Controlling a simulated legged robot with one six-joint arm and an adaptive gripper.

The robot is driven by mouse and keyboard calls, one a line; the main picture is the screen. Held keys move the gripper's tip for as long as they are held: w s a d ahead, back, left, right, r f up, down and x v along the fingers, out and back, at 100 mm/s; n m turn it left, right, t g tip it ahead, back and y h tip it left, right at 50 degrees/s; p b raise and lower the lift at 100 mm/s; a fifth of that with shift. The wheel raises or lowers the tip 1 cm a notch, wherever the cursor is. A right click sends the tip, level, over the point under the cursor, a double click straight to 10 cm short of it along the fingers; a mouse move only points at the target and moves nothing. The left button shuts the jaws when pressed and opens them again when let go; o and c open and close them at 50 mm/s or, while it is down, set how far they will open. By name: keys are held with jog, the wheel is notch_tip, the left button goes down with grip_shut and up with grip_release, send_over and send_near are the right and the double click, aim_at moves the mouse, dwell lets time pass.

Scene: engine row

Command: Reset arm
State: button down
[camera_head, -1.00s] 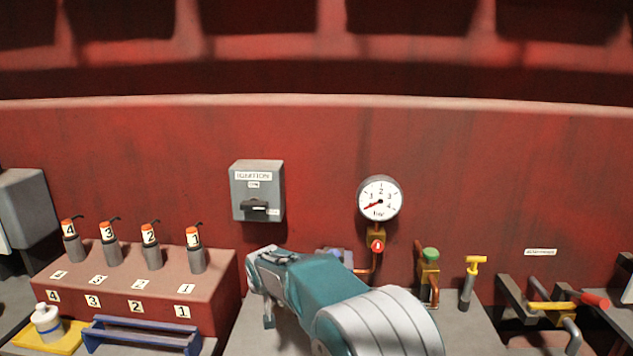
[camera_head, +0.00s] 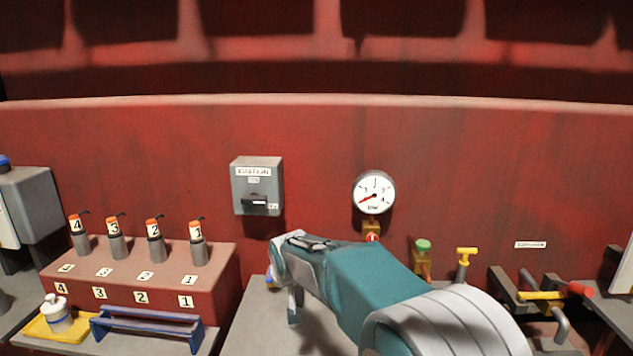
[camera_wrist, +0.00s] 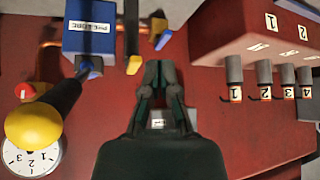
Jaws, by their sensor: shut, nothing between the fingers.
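My teal and grey arm reaches up from the bottom of the head view, over the grey bench. My gripper (camera_head: 294,318) hangs at its far end, left of the pressure gauge and below the ignition box. In the wrist view my gripper (camera_wrist: 160,66) has its dark fingers together, empty, in front of the red wall. A blue box (camera_wrist: 90,38) with a black lever and yellow knob (camera_wrist: 34,125) is left of the fingers, apart from them. My arm hides most of this box in the head view.
The grey ignition box (camera_head: 257,185) and round gauge (camera_head: 374,192) are on the wall. Several numbered cylinders (camera_head: 155,240) stand on a red block at left. A blue rack (camera_head: 146,330) and white bottle (camera_head: 56,313) are before it. A green-topped valve (camera_head: 423,246) and yellow T-handle (camera_head: 467,252) stand at right.

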jog(key=s+d+r+m+h, duration=0.1)
jog(key=s+d+r, duration=0.3)
jog(key=s+d, duration=0.4)
jog(key=s+d+r+m, duration=0.1)
jog(key=s+d+r, duration=0.3)
jog(key=s+d, duration=0.4)
jog(key=s+d+f, duration=0.2)
jog(key=s+d, duration=0.1)
jog(key=s, duration=0.7)
jog(key=s+d+f+m+g+h, duration=0.1)
jog(key=s+d, duration=0.2)
jog(key=s, duration=0.7)
jog(key=shift+d+f+g, duration=0.25)
jog(key=shift+f+g, duration=0.05)
jog(key=shift+f, duration=0.05)
